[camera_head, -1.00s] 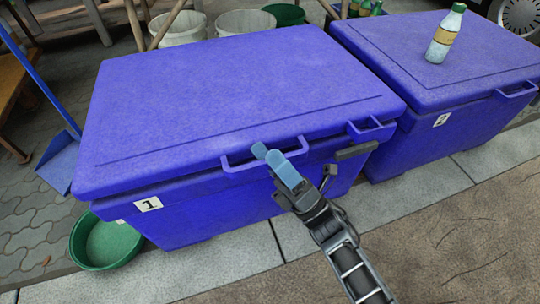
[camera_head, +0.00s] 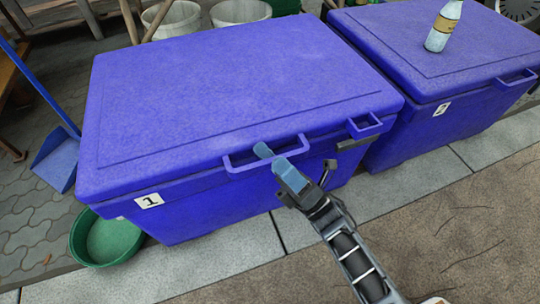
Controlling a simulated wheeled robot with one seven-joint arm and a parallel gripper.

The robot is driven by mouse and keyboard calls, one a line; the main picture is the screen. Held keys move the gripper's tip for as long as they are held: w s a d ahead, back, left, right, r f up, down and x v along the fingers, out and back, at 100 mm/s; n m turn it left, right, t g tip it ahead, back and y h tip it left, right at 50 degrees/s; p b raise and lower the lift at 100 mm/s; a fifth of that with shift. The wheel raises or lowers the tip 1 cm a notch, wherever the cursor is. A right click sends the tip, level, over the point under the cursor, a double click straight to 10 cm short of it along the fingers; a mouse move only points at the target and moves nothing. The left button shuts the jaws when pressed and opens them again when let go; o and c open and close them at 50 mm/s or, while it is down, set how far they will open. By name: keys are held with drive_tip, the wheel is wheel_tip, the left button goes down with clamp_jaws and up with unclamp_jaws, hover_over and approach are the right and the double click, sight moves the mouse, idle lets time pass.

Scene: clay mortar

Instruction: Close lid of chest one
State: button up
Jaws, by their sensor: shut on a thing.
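Chest one is a large blue cool box (camera_head: 215,205) with a white label "1" (camera_head: 149,201) at its front left. Its blue lid (camera_head: 230,90) lies down over the body, with a thin dark line between lid and body along the front. A handle loop (camera_head: 240,167) sticks out from the lid's front edge. My gripper (camera_head: 276,162) is at the right part of this handle, its light-blue fingers shut on it. The exact contact is partly hidden by the fingers.
A second blue chest (camera_head: 440,130) stands close on the right, with a bottle (camera_head: 443,27) on its lid. A green basin (camera_head: 106,240) sits at the front left corner. A blue dustpan (camera_head: 57,160) stands left. The pavement in front (camera_head: 450,230) is clear.

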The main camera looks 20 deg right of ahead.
drive_tip(key=shift+m+t+h, duration=0.3)
drive_tip(key=shift+m+h, duration=0.3)
drive_tip(key=shift+h, duration=0.1)
drive_tip(key=f, duration=0.1)
drive_tip(key=d+f, duration=0.1)
drive_tip(key=f, duration=0.1)
drive_tip(key=s+d+f, duration=0.1)
drive_tip(key=shift+f, duration=0.25)
drive_tip(key=shift+c, duration=1.3)
drive_tip(key=shift+d+f, duration=0.4)
drive_tip(key=shift+f, duration=0.1)
drive_tip(key=c, duration=0.6)
drive_tip(key=shift+o, duration=0.2)
drive_tip(key=shift+s+d+f+n+y, duration=0.15)
drive_tip(key=shift+s+d+f+y, duration=0.05)
drive_tip(key=shift+f, duration=0.4)
drive_tip(key=shift+s+d+f+n+y, duration=0.15)
drive_tip(key=shift+f+y, duration=0.05)
drive_tip(key=shift+f, duration=0.4)
drive_tip(key=shift+s, duration=0.1)
